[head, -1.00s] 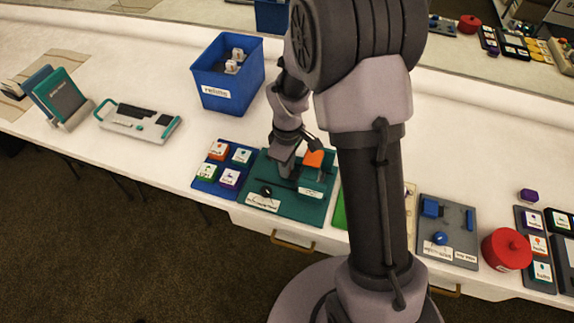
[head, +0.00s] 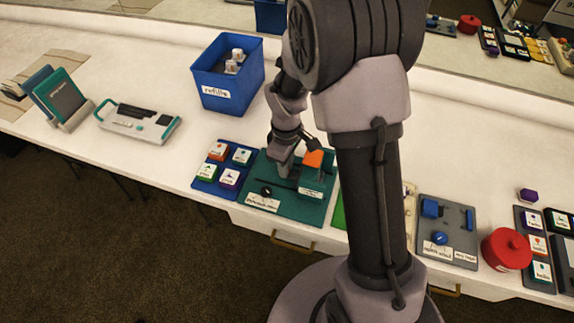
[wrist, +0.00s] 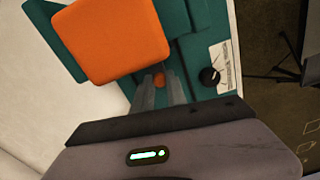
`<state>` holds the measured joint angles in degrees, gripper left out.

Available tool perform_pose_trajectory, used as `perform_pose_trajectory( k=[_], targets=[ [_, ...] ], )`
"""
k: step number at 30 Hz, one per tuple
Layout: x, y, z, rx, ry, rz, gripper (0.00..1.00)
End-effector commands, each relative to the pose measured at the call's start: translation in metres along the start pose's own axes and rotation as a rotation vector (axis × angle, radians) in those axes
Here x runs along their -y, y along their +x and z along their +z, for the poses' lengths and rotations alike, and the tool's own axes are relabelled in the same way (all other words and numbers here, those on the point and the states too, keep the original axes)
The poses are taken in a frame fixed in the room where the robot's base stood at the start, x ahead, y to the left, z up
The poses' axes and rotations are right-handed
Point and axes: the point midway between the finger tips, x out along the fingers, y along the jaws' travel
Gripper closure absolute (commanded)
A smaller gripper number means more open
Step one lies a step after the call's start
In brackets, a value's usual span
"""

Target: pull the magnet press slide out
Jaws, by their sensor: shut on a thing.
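The magnet press is a teal panel (head: 285,208) near the front edge of the table, with a large orange block (head: 314,158), a black knob and white labels. In the wrist view the orange block (wrist: 112,38) fills the upper left and the black knob (wrist: 209,76) is at the right. My gripper (wrist: 160,84) is shut on a small orange knob (wrist: 159,80), which shows between its fingertips beside the block. In the head view my gripper (head: 284,174) is low over the panel, and the small orange knob cannot be made out there.
A panel with several coloured buttons (head: 222,168) lies just left of the press. A blue bin (head: 228,85) stands behind it. My arm hides part of the table to the right. A grey panel (head: 448,228) and red round container (head: 506,249) stand farther right.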

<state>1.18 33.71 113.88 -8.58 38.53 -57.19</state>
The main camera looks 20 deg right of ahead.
Motion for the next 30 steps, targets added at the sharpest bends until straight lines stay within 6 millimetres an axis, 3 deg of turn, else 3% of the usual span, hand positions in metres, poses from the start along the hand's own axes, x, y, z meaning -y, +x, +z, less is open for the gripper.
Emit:
perform_pose_trajectory(
  k=[9,12,23,24,27,30],
  targets=[
    [0.01,-0.002,-0.069,-0.001,-0.003,0.001,1.0],
    [0.013,-0.001,-0.083,-0.001,-0.002,0.001,1.0],
    [0.014,-0.001,-0.091,-0.004,-0.001,0.003,1.0],
    [0.014,-0.001,-0.091,-0.004,-0.001,0.003,0.81],
    [0.014,-0.001,-0.091,-0.004,-0.001,0.002,0.61],
    [0.014,0.0,-0.09,-0.003,-0.001,0.002,0.6]
  ],
)
